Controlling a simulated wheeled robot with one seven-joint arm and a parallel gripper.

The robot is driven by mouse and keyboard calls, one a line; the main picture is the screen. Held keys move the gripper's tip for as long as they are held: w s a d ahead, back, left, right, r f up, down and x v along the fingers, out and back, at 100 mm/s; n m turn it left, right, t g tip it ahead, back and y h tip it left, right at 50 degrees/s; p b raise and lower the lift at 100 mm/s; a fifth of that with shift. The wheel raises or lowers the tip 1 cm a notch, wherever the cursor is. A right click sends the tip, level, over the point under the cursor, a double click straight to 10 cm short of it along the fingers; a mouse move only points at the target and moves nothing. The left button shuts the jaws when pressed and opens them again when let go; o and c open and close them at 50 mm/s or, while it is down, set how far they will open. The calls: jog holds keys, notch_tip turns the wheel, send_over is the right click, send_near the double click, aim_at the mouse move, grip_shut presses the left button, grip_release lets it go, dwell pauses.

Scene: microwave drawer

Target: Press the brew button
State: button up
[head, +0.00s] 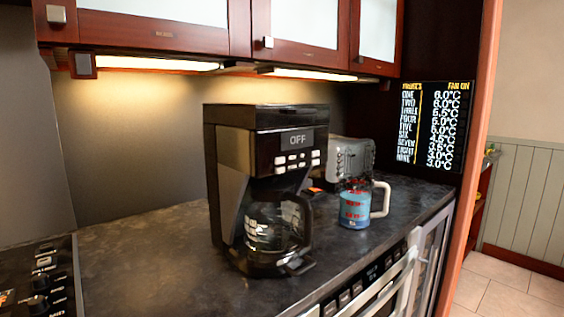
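A black and steel coffee maker (230,160) stands upright on the dark countertop, near the middle of the head view. Its small display (297,139) reads OFF. Below the display is a panel of several small light buttons (297,161); their labels are too small to read, so I cannot tell which is the brew button. A glass carafe (270,222) with a black handle sits in the base of the machine. My gripper is not in view.
Wooden cabinets (190,30) hang above. A control panel with knobs (40,280) is at lower left. The countertop (150,250) left of the machine is clear.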

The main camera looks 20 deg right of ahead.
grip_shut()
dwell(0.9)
